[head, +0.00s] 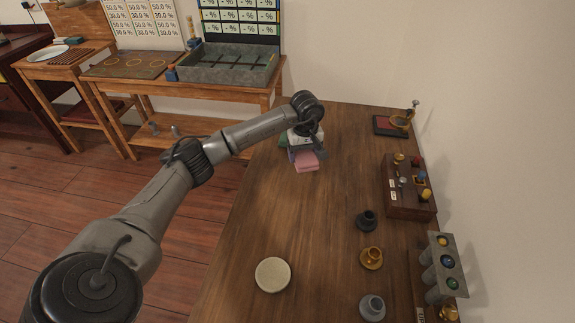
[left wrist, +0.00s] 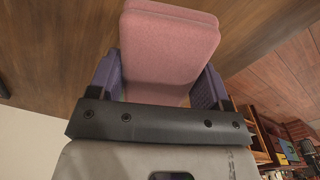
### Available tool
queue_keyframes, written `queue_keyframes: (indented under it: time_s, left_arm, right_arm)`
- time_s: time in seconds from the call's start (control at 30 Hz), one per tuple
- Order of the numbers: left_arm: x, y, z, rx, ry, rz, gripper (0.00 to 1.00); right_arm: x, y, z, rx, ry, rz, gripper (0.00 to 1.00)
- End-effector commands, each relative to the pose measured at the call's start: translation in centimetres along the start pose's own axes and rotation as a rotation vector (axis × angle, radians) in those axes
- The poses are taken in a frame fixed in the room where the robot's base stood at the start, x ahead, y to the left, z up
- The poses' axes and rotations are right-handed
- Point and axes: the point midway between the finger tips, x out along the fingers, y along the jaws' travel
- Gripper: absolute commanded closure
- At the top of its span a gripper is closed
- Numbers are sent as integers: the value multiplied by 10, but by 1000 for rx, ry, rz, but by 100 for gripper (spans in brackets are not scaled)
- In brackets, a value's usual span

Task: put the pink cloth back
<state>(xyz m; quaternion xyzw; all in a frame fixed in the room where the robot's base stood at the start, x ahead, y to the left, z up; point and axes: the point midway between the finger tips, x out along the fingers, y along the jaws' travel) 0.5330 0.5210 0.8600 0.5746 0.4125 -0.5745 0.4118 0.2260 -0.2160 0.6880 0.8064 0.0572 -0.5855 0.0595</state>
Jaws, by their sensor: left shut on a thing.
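The pink cloth (head: 306,161) is a folded block at the far end of the long wooden table. It also fills the middle of the left wrist view (left wrist: 168,50), between two purple finger pads. My left gripper (head: 304,152) is shut on the cloth, seen from above in the head view. Whether the cloth touches the table or hangs just over it, I cannot tell. Something green (head: 284,141) shows beside the gripper, mostly hidden by it. My right gripper is not in view.
A round cream disc (head: 272,275) lies at the near left of the table. Small cups, dark (head: 367,220), gold (head: 371,258) and grey (head: 372,307), stand right of the middle. A wooden block with knobs (head: 408,188) and a grey rack (head: 443,268) line the wall. The table's middle is clear.

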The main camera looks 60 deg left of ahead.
Motion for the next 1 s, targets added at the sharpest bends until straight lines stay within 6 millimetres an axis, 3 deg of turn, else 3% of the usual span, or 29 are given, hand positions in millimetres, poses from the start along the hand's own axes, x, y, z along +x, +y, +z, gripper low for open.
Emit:
queue_keyframes:
  time_s: [0.13, 0.4, 0.67, 1.0]
  left_arm:
    - [21, -18, -24, -3, -2, -1, 50]
    - [38, -37, -50, 1, 0, 1, 50]
    - [46, -40, -53, 3, -1, 0, 50]
    - [81, -39, -53, 2, -1, 1, 50]
  right_arm:
    - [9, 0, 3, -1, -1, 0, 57]
    - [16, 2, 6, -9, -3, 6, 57]
    - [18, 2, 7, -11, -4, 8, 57]
    - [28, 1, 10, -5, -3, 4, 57]
